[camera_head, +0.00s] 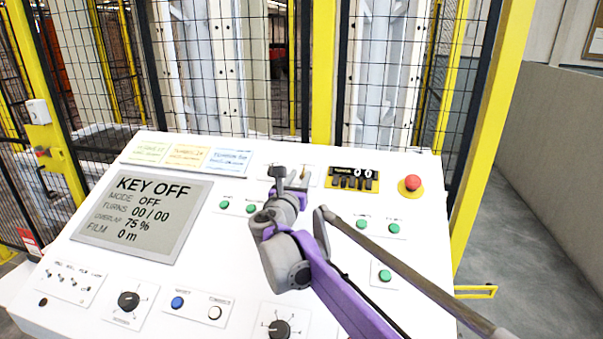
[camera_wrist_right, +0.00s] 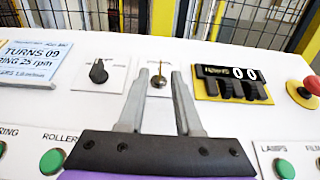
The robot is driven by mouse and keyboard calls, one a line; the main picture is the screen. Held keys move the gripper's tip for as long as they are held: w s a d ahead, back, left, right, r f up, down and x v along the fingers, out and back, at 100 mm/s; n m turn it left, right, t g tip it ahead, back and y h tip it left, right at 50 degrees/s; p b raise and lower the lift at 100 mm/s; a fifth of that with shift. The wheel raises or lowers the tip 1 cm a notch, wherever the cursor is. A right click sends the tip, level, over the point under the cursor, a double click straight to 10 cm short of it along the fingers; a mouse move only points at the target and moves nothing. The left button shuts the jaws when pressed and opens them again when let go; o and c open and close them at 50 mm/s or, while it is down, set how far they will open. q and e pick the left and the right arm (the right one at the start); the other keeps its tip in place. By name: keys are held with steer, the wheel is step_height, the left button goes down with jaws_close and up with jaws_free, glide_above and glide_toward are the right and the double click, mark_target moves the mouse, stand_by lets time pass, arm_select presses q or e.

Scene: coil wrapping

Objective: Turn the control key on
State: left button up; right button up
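The control key (camera_wrist_right: 158,80) is a small brass-coloured key in a round switch on a white plate, near the top of the sloped white control panel (camera_head: 140,265). My right gripper (camera_wrist_right: 160,75) is open, with one grey finger on each side of the key in the right wrist view. I cannot tell whether the fingers touch it. In the head view my right gripper (camera_head: 290,178) is over the upper middle of the panel and largely hides the key area. The grey screen (camera_head: 140,215) reads KEY OFF and MODE OFF. My left gripper is not in view.
A black rotary knob (camera_wrist_right: 98,72) sits just left of the key. A black counter (camera_head: 354,179) with thumbwheels is to the right, then a red mushroom button (camera_head: 412,182). Several green buttons lie lower. A yellow-framed mesh fence stands behind the panel.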

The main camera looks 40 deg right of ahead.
steer(key=shift+x, duration=1.05)
jaws_close()
stand_by(0.7)
